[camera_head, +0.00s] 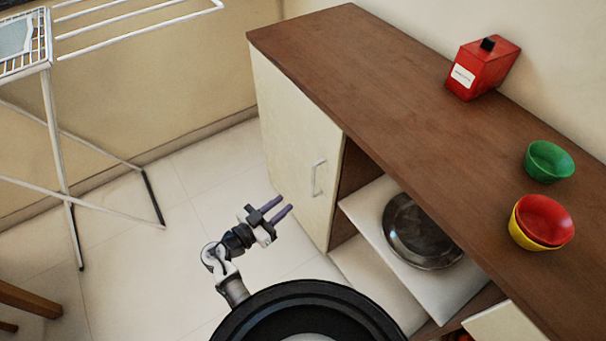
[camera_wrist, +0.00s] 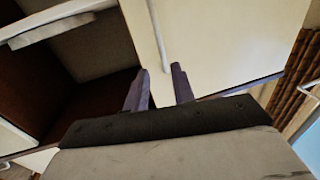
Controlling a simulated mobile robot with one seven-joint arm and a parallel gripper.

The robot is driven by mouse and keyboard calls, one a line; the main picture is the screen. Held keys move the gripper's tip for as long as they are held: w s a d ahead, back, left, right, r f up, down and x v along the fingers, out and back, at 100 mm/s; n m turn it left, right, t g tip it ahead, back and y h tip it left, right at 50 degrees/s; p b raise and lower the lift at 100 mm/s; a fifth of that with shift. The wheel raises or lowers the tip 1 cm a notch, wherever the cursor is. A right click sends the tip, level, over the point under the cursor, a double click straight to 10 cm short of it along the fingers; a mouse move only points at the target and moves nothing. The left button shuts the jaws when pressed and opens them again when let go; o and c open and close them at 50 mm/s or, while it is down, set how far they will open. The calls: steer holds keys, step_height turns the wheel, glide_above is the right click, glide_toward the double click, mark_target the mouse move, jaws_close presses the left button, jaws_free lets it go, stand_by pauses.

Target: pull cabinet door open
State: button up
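The cream cabinet door (camera_head: 291,140) is closed at the left end of the brown-topped cabinet. Its slim, pale upright handle (camera_head: 314,180) sits near the door's right edge. My gripper (camera_head: 284,203) is open and empty, to the left of and a little below the handle in the head view, apart from it. In the wrist view, the door (camera_wrist: 225,40) fills the upper middle. The handle (camera_wrist: 156,35) runs down toward the gap between the two purple fingers of my gripper (camera_wrist: 159,73). The fingers do not visibly touch it.
Open shelves right of the door hold a round metal pan (camera_head: 420,232). On the cabinet top (camera_head: 400,110) stand a red canister (camera_head: 482,70), a green bowl (camera_head: 549,161) and a red bowl (camera_head: 544,218) in a yellow one. A white drying rack (camera_head: 60,130) stands left. Floor (camera_head: 150,260) before the door is clear.

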steer(key=p, duration=0.3)
glide_above(312, 195)
steer(key=shift+w+d, duration=0.1)
steer(key=shift+w, duration=0.2)
jaws_close()
